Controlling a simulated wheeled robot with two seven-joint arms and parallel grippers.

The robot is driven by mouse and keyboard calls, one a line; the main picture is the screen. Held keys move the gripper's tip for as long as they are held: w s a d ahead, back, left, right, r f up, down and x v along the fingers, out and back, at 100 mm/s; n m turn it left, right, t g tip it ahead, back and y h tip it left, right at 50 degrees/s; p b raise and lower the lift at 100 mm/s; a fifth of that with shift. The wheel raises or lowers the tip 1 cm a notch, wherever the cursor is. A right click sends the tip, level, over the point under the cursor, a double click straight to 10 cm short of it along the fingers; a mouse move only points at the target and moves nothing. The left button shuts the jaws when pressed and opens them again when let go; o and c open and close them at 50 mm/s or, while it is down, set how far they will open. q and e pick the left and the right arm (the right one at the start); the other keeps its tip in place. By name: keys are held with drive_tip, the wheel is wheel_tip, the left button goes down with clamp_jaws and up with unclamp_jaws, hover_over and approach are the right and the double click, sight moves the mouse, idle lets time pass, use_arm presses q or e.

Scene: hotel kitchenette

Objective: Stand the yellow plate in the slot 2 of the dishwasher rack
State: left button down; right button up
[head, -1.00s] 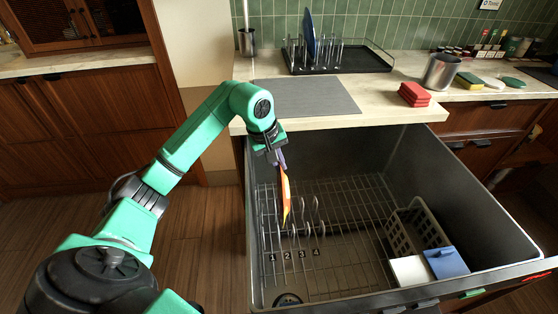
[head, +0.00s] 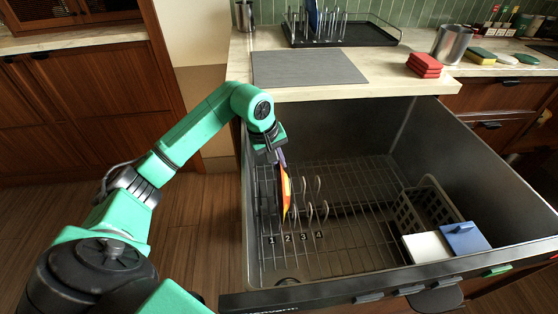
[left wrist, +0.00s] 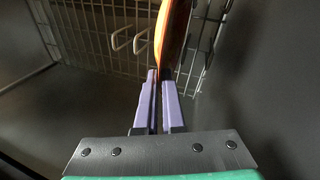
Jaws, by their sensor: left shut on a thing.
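The yellow plate (head: 286,188), orange-yellow in this light, is upright and seen nearly edge-on in the head view. My left gripper (head: 281,157) is shut on its upper edge. In the left wrist view the purple fingers (left wrist: 160,95) pinch the plate (left wrist: 172,40). The plate is inside the dishwasher drawer, among the curved tines of the dishwasher rack (head: 345,235). Its lower edge appears near the row's marks 1 and 2, above the label for slot 2 (head: 288,238). I cannot tell whether it touches the wires. My right gripper is not in view.
A grey basket (head: 425,208) with a white and a blue item (head: 464,238) stands at the drawer's right. The drawer walls (head: 500,190) surround the rack. On the counter are a grey mat (head: 308,68), a dish rack (head: 365,33), red sponges (head: 424,65) and a metal cup (head: 453,44).

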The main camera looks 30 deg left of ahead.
use_arm(q)
drive_tip(key=shift+f+b, duration=0.45)
drive_tip(key=c, duration=0.9)
unclamp_jaws()
drive_tip(key=shift+c, duration=0.2)
drive_tip(key=p+v, duration=0.1)
drive_tip(key=v, duration=1.3)
drive_tip(key=shift+s+r, duration=0.2)
drive_tip(key=shift+r, duration=0.1)
drive_tip(key=shift+a, duration=0.1)
